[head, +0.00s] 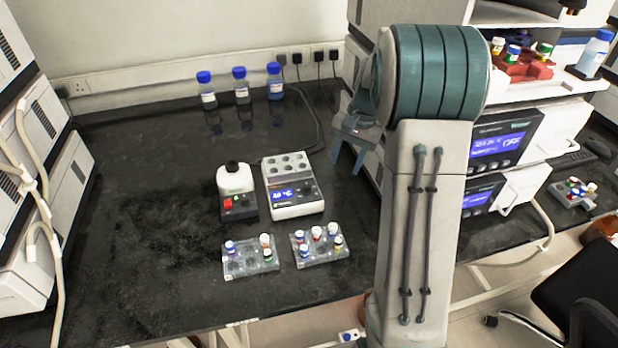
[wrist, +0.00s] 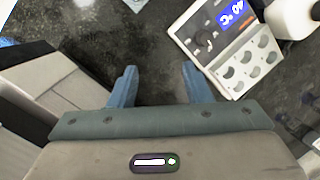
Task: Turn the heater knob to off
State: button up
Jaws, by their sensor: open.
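The heater (head: 294,202) is a white block with round wells and a lit blue display, standing on the black bench in the head view. In the wrist view the heater (wrist: 236,58) is at the upper right, its display reading about 40 °C. Its dark round knob (wrist: 203,40) is beside the display; in the head view the knob (head: 307,189) is small. I cannot tell the knob's pointer setting. My gripper (head: 346,168) is open and empty above the bench, right of the heater and apart from it. In the wrist view my gripper's fingers (wrist: 159,70) are spread, with the knob beyond the right finger.
Two vial racks (head: 252,268) (head: 318,256) sit in front. Blue-capped bottles (head: 241,92) stand at the back. White instruments with screens (head: 500,145) are at the right.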

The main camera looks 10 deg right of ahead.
aim_at(307, 185)
jog(key=w+a+r+m+y, duration=0.2)
jog(key=w+a+r+m, duration=0.1)
jog(key=w+m, duration=0.35)
jog(key=shift+m, duration=0.35)
jog(key=x, duration=0.9)
jog(key=s+p+x, duration=0.1)
jog(key=x, duration=0.4)
jog(key=shift+s+r, duration=0.1)
jog(key=shift+d, duration=0.1)
grip_shut()
